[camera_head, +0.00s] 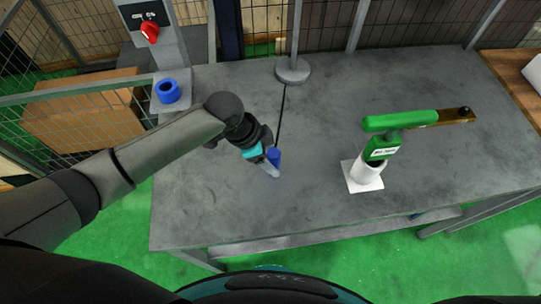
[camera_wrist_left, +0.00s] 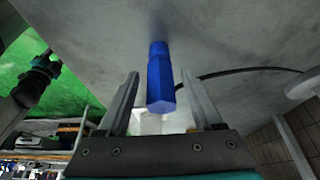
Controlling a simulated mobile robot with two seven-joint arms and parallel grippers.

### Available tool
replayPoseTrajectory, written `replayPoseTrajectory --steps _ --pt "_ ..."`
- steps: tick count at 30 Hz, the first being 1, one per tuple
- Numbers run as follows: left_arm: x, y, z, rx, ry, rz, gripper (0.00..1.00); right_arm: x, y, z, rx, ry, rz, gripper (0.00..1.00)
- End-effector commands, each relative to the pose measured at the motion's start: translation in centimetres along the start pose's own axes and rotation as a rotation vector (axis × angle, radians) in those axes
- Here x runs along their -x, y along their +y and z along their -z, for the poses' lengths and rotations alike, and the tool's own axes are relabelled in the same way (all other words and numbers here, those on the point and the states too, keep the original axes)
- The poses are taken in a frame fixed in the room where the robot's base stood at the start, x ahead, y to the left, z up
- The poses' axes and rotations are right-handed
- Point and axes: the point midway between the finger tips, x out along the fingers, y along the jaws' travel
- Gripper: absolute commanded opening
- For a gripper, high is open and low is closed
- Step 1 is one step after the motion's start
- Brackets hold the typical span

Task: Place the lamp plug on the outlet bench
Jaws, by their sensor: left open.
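The blue lamp plug (camera_head: 274,155) is at my left gripper, over or on the grey table (camera_head: 330,225). A dark cable runs from it to the round lamp base (camera_head: 293,71). My left gripper (camera_head: 270,170) is open. In the left wrist view the plug (camera_wrist_left: 160,78) lies between the two spread fingers (camera_wrist_left: 160,98), with a gap on each side. A blue round socket (camera_head: 168,91) sits on a small grey ledge at the table's far left, below a panel with a red knob (camera_head: 149,32). My right gripper is not in view.
A wooden surface (camera_head: 512,75) is at the far right. Wire mesh fencing (camera_head: 390,20) runs behind the table. The table's front middle is clear.

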Motion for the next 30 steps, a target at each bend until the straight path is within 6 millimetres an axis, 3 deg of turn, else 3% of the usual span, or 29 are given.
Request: replayPoseTrajectory --steps 8,11,22,30 --pt "0.6 -0.1 0.1 0.0 -0.001 0.001 0.67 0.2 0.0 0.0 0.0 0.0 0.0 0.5" --pt "1.9 -0.1 0.2 0.0 0.002 0.002 0.67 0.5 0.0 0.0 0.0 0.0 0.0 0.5" --pt "9.6 -0.1 0.2 -0.002 0.0 0.002 0.67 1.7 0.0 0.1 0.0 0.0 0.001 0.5" --pt "12.2 0.0 0.2 0.0 0.0 0.0 0.67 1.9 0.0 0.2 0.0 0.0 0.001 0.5"
